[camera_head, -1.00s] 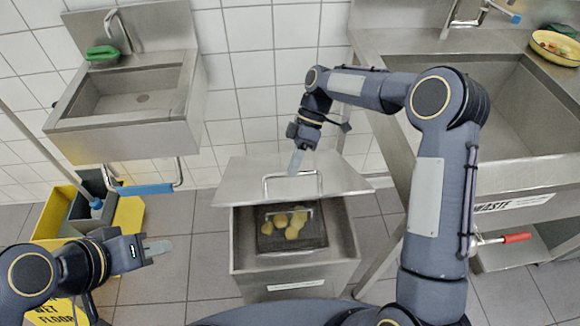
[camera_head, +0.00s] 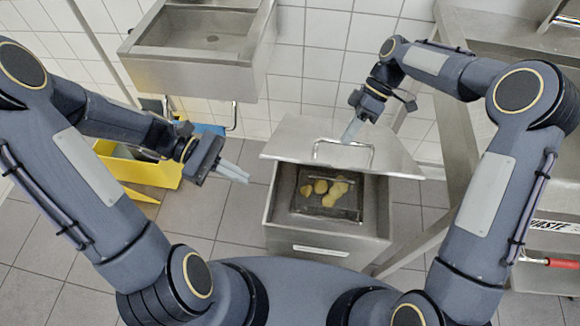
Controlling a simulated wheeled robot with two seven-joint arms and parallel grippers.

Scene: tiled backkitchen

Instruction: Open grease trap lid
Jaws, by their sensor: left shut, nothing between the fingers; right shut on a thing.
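The grease trap (camera_head: 285,240) is a steel box on the floor in the middle of the head view. Its steel lid (camera_head: 300,136) is partly raised and tilted back, and the front of the box is uncovered. A bar handle (camera_head: 318,146) stands on the lid. My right gripper (camera_head: 350,132) is shut on the lid handle. My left gripper (camera_head: 240,175) is shut and empty, in the air to the left of the trap. Inside the trap a dark basket (camera_head: 340,213) holds several yellowish lumps (camera_head: 321,187).
A wall sink (camera_head: 190,70) is above left of the trap. A yellow mop bucket (camera_head: 125,170) stands behind my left arm. A steel counter (camera_head: 450,150) with a red-handled valve (camera_head: 562,262) is on the right. Tiled floor is open left of the trap.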

